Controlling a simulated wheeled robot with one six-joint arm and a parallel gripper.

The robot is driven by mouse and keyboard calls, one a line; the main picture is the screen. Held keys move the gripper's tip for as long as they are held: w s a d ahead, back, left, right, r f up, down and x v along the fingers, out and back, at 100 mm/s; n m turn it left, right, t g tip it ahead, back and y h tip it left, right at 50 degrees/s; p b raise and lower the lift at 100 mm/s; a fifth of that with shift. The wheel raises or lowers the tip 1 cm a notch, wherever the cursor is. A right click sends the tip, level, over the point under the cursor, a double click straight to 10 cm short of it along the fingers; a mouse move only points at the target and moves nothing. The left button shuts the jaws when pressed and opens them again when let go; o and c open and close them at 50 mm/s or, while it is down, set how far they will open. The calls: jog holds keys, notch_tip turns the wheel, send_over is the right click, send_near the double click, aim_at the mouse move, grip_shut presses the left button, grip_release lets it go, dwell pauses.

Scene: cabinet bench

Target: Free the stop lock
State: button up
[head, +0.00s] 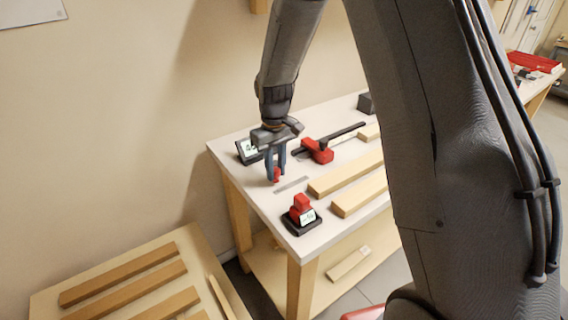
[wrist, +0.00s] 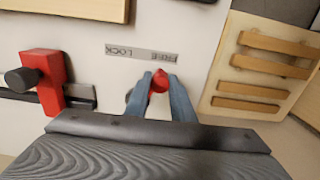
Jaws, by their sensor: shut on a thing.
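My gripper (head: 275,174) points down at the left end of the white bench. In the wrist view my gripper (wrist: 161,82) is shut on a small red knob (wrist: 159,80), which also shows at the fingertips in the head view (head: 277,178). A grey label strip (wrist: 141,53) lies just beyond the knob and appears to read FREE and LOCK, upside down. The knob is beside its right half, which seems to be the FREE side. A dark round part shows by the left finger, mostly hidden. The knob's base is hidden by the fingers.
A red block (wrist: 44,80) with a dark knob sits on a dark rail (head: 345,133) close by. A red and black device (head: 301,214) stands at the bench's front corner. Wooden bars (head: 346,174) lie to the right. A lower pallet with slats (head: 123,275) stands at left.

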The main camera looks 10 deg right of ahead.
jog(key=shift+a, duration=0.35)
jog(key=o, duration=0.7)
jog(key=shift+o, duration=0.2)
jog(key=shift+r+p, duration=2.95)
jog(key=shift+r, duration=1.55)
